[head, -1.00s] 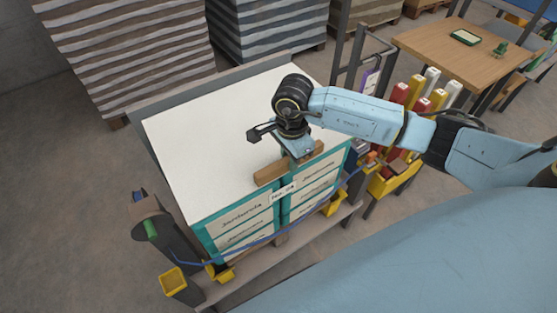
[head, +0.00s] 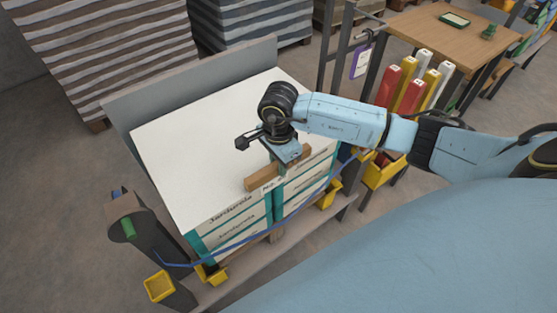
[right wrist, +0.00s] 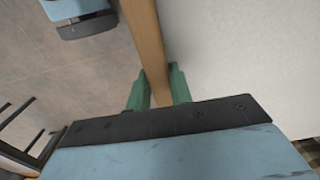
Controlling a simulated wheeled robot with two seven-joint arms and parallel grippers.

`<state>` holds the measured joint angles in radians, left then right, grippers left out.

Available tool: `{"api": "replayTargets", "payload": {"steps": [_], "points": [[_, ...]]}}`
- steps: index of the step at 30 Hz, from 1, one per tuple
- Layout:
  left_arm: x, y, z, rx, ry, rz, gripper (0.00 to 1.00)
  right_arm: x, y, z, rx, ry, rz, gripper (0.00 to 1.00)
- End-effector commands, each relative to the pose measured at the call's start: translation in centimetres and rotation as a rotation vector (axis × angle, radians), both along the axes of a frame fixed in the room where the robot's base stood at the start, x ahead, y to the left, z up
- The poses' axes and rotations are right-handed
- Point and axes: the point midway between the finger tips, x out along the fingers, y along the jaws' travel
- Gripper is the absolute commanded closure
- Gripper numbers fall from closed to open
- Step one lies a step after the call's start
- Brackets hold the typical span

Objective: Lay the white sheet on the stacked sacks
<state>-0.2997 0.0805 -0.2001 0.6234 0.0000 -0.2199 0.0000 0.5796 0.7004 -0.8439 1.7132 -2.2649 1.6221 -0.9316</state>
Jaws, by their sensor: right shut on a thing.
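The white sheet (head: 195,135) lies spread flat over the top of the stacked sacks (head: 235,222), which have teal sides and pale printed faces. A wooden bar (head: 262,178) lies along the sheet's near edge. My right gripper (head: 283,167) is shut on this bar from above, near its middle. In the right wrist view the green fingertips (right wrist: 158,88) stand on either side of the bar (right wrist: 143,35), with the white sheet (right wrist: 245,60) to the right. A small label below the bar is partly hidden. My left gripper is not in view.
A grey panel (head: 195,82) stands behind the stack. A blue strap (head: 300,208) crosses the front, from a dark post (head: 145,225) at the left. Yellow blocks and bins sit low around it. Red, yellow and white tubes (head: 410,92) and a wooden table (head: 425,30) are at the right.

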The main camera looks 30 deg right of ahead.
Motion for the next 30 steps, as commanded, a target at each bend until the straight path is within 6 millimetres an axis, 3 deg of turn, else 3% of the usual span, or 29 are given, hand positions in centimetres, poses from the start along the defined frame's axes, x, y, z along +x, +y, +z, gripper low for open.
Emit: {"api": "replayTargets", "payload": {"steps": [11,12,17,26,30], "points": [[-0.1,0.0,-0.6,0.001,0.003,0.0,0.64,0.1,0.0,-0.6,0.0,-0.003,-0.001,1.0],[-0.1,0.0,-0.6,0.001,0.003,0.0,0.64,0.1,0.0,-0.6,0.0,-0.003,-0.001,0.73],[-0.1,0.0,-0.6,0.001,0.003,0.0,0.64,0.1,0.0,-0.6,0.0,-0.002,-0.001,0.53],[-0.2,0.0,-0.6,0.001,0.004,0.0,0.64,0.0,0.0,-0.5,0.0,0.0,-0.001,0.53],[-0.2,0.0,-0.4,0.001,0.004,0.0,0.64,0.1,-0.1,1.0,0.0,-0.004,-0.001,0.53]]}}
